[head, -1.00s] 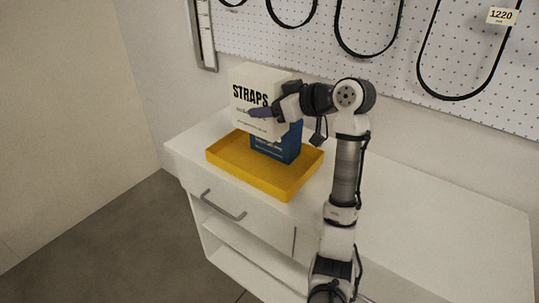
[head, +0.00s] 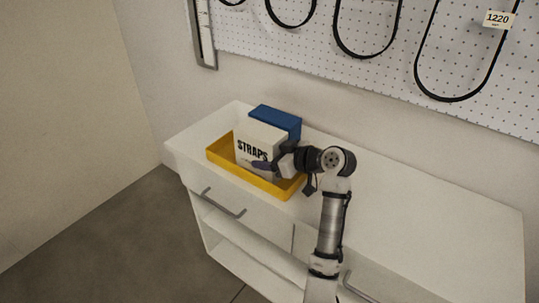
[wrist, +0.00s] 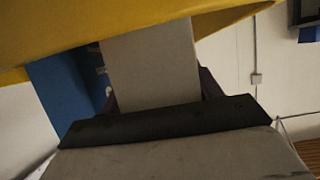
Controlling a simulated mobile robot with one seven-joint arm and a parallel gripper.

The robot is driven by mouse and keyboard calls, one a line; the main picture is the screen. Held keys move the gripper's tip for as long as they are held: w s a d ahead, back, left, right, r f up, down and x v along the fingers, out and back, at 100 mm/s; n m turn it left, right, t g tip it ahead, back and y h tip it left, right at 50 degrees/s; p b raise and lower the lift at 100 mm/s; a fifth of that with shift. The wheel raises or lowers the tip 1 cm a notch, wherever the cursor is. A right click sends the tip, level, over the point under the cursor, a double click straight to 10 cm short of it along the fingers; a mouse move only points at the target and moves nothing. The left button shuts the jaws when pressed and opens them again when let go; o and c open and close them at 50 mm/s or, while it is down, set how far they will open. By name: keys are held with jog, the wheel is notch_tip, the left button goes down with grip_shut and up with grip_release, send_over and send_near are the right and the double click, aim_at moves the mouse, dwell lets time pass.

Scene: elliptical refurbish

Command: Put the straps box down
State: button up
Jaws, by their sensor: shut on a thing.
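The white straps box (head: 258,142), with "STRAPS" in black letters, stands upright within the outline of the yellow tray (head: 223,159) in the head view. My gripper (head: 268,166) is shut on its right part, one dark finger lying across its front. In the wrist view the white box (wrist: 152,66) is between my fingers, with the yellow tray (wrist: 90,22) along the top of the picture. The box's lower edge is partly hidden by the tray's front wall, so I cannot tell whether it touches the tray floor.
A blue box (head: 276,118) stands right behind the straps box; it also shows in the wrist view (wrist: 64,92). The tray sits on a white cabinet (head: 420,210) whose top is clear to the right. A pegboard (head: 370,65) with hanging black belts is behind.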

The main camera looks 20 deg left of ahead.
jog(key=shift+f, duration=0.1)
jog(key=o, duration=1.2)
jog(key=shift+r, duration=0.3)
jog(key=p+v, duration=0.2)
jog(key=v, duration=1)
jog(key=shift+f+p, duration=0.2)
jog(key=shift+p, duration=0.2)
jog(key=shift+a, duration=0.1)
